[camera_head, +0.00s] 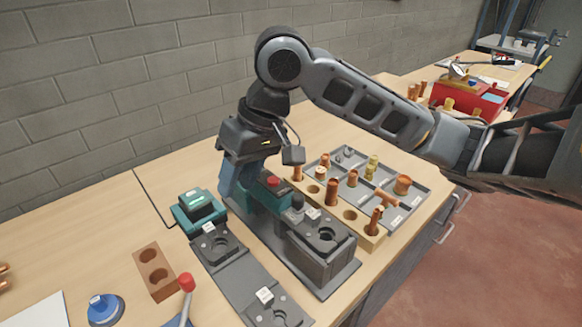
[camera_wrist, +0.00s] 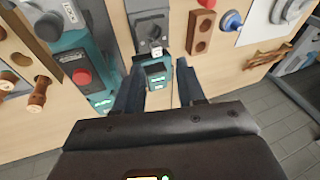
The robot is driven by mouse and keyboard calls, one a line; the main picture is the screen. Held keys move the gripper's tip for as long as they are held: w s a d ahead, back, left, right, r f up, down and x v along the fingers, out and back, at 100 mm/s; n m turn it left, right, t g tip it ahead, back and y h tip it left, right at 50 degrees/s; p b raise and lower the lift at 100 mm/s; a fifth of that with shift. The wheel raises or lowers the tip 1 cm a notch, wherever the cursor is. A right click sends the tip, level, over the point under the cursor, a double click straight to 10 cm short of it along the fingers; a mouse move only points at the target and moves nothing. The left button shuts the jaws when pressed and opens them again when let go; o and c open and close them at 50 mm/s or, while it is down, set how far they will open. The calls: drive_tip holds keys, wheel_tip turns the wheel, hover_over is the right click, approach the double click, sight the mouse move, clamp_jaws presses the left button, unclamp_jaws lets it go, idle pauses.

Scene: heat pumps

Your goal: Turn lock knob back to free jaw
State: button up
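The bench machine has a teal housing with a red button (camera_head: 273,182), which also shows in the wrist view (camera_wrist: 82,76). Beside the button is a black knob (camera_head: 297,203), the likely lock knob; it also shows in the wrist view (camera_wrist: 48,27). In front of it is a dark block (camera_head: 327,236) with a round recess, apparently the jaw. My gripper (camera_head: 236,188) points down over the back end of the machine. In the wrist view its two fingers (camera_wrist: 160,88) are apart and empty. A small teal box with a screen (camera_wrist: 157,74) shows beyond them.
The teal display box (camera_head: 200,208) stands left of the machine, by dark plates with recesses (camera_head: 242,280). A grey tray (camera_head: 415,205) and a wooden rack (camera_head: 374,239) with copper fittings stand right.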

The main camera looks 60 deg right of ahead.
sight(298, 196)
drive_tip(key=s+d+g+h, duration=0.1)
drive_tip(key=s+d, duration=0.1)
drive_tip(key=s+d+g+h, duration=0.1)
drive_tip(key=s+d, duration=0.1)
drive_tip(key=d, duration=0.1)
drive_tip(key=s+d+m+g, duration=0.1)
drive_tip(key=s+d, duration=0.1)
drive_tip(key=d, duration=0.1)
drive_tip(key=shift+s+d+f+h, duration=0.15)
drive_tip(key=shift+f+h, duration=0.25)
drive_tip(key=shift+s+d+f, duration=0.1)
drive_tip(key=shift+s, duration=0.05)
wheel_tip(298, 196, down, 7)
drive_tip(key=b, duration=0.6)
drive_tip(key=shift+f, duration=0.2)
drive_tip(key=shift+c, duration=0.2)
